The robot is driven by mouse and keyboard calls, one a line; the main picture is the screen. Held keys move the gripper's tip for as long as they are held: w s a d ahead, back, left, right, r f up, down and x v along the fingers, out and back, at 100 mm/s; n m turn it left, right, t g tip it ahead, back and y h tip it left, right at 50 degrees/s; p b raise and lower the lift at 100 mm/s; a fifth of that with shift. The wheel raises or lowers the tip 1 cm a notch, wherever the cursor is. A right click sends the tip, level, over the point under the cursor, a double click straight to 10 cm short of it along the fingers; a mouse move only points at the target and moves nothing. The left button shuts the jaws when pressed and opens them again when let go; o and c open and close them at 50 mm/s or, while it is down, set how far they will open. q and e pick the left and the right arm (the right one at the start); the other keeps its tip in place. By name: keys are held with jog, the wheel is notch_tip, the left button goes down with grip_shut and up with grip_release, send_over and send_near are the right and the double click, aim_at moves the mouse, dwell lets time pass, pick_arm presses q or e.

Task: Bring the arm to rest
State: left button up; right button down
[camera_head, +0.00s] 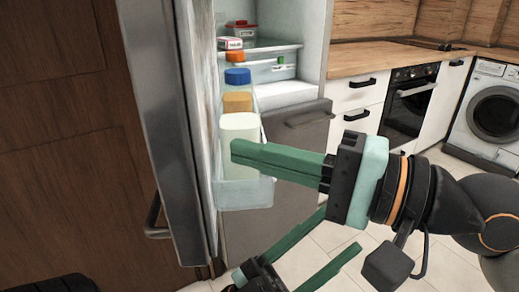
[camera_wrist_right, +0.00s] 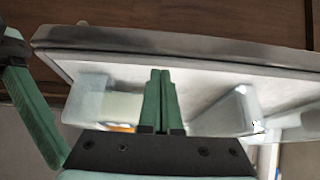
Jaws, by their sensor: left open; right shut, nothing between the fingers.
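My right gripper (camera_head: 236,152) comes in from the right, with its green fingers shut together and empty. In the head view its fingertips overlap the white container in the open fridge door; I cannot tell whether they touch. In the right wrist view the shut fingers (camera_wrist_right: 160,75) stand before the door's pale inner side. My left gripper (camera_head: 340,229) is low in the head view, below the right one, with its two fingers spread and nothing between them. A green finger, apparently the left gripper's, shows at the left of the right wrist view (camera_wrist_right: 30,115).
The fridge door (camera_head: 165,110) stands open on the left. A wooden counter (camera_head: 380,58), oven (camera_head: 408,105) and washing machine (camera_head: 492,108) stand behind. Tiled floor shows below.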

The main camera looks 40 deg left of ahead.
jog(key=d, duration=0.9)
jog(key=shift+d, duration=0.15)
